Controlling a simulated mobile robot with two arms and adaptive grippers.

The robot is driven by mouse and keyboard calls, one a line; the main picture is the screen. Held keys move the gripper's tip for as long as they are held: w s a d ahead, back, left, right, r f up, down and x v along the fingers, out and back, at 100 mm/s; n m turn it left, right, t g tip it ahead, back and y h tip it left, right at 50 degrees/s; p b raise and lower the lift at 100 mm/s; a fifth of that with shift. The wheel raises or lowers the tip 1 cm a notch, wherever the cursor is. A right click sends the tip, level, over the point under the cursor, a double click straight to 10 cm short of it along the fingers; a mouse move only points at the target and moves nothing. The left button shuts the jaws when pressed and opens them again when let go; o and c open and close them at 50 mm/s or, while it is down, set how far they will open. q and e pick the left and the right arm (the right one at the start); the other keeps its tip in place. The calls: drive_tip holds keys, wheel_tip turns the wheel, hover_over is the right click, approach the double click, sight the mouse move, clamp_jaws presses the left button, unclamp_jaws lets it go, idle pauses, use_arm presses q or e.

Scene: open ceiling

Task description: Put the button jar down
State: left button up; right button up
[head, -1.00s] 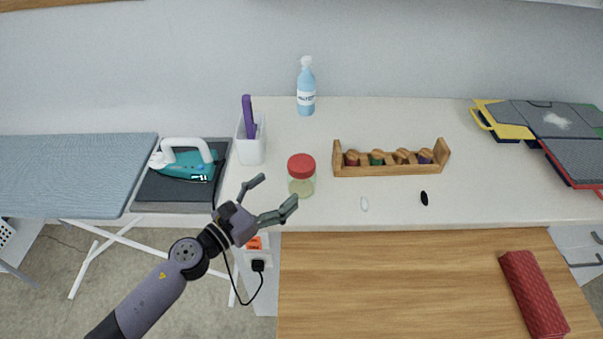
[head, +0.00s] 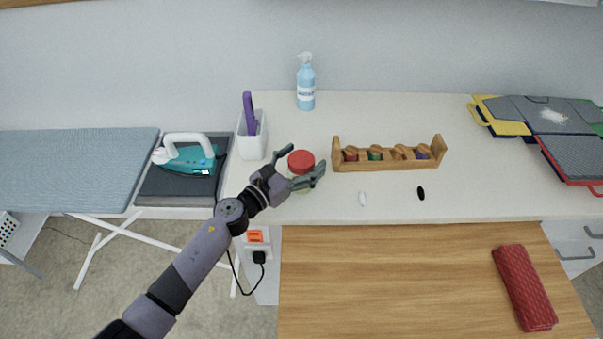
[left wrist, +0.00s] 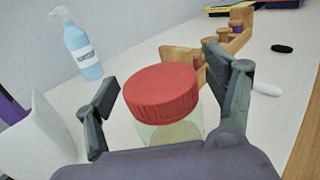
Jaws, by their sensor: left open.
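The button jar (head: 301,162) has a red lid and a clear body with pale contents. It stands upright on the white counter, near its front left. My left gripper (head: 305,164) is open, with one finger on each side of the jar. In the left wrist view the jar (left wrist: 162,96) sits between the spread fingers of the gripper (left wrist: 168,100), with gaps visible beside the lid. The lower part of the jar is hidden by the gripper. My right gripper is not in view.
A white holder (head: 252,142) with a purple item stands left of the jar. A blue spray bottle (head: 306,88) is behind. A wooden rack (head: 390,165) with spools is to the right. A white item (head: 362,199) and a black item (head: 421,193) lie in front of it.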

use_arm(q)
drive_tip(key=shift+c, duration=0.2)
clamp_jaws()
idle(0.7)
wheel_tip(320, 180, up, 20)
drive_tip(key=p, duration=1.2)
drive_tip(key=shift+p, duration=0.3)
